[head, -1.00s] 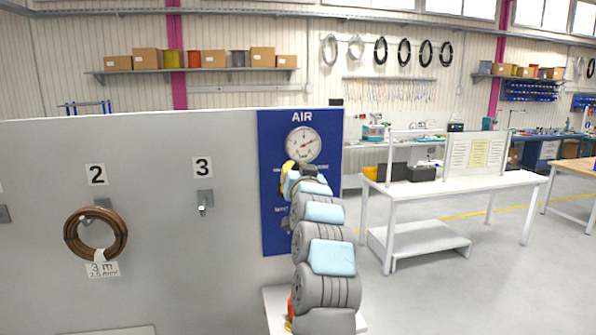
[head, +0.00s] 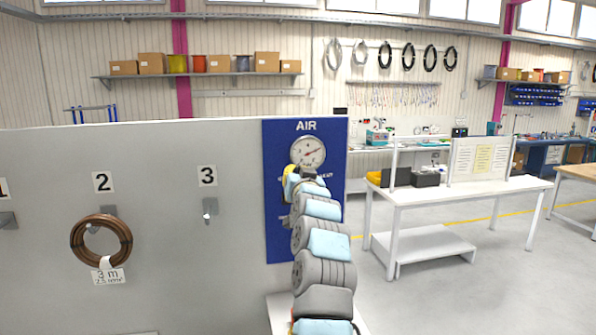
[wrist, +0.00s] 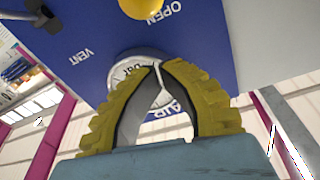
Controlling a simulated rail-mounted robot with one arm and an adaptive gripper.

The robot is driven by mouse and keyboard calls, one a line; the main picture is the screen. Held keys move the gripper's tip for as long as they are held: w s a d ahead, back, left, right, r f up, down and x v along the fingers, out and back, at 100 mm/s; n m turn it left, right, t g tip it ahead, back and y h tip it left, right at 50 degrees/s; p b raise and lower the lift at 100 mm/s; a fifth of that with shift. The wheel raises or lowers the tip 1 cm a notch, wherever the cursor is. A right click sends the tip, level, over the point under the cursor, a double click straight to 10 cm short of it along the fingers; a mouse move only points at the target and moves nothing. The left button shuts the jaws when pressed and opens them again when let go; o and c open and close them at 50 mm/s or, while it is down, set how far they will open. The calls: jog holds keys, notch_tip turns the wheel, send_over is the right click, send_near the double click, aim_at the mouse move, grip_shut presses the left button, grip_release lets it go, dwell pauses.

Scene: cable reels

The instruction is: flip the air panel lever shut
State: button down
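The blue AIR panel (head: 277,215) stands at the right end of the grey wall board, with a round pressure gauge (head: 308,153) near its top. My arm hides much of the panel's middle in the head view. In the wrist view, a yellow round knob (wrist: 142,7), which looks like the lever's end, is cut off at the top edge near the words OPEN and VENT. My gripper (wrist: 163,64) has yellow fingers with their tips together and nothing between them. It is in front of the gauge, apart from the knob. The rest of the lever is out of view.
A dark fitting (wrist: 38,17) juts from the panel at the wrist view's upper left. A brown cable coil (head: 101,248) hangs under number 2. An empty hook (head: 209,207) is under number 3. A white table (head: 470,193) stands behind at right, with open floor around it.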

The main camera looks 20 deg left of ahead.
jog(key=shift+s+f+p, duration=0.25)
jog(key=shift+s+f, duration=0.05)
jog(key=shift+f, duration=0.6)
jog(key=shift+s+f+p, duration=0.25)
jog(key=shift+f, duration=0.65)
jog(key=shift+f+b, duration=0.1)
jog(key=shift+b, duration=0.2)
jog(key=shift+s+f+t+b, duration=0.15)
jog(key=shift+t+b, duration=0.15)
jog(key=shift+b, duration=0.3)
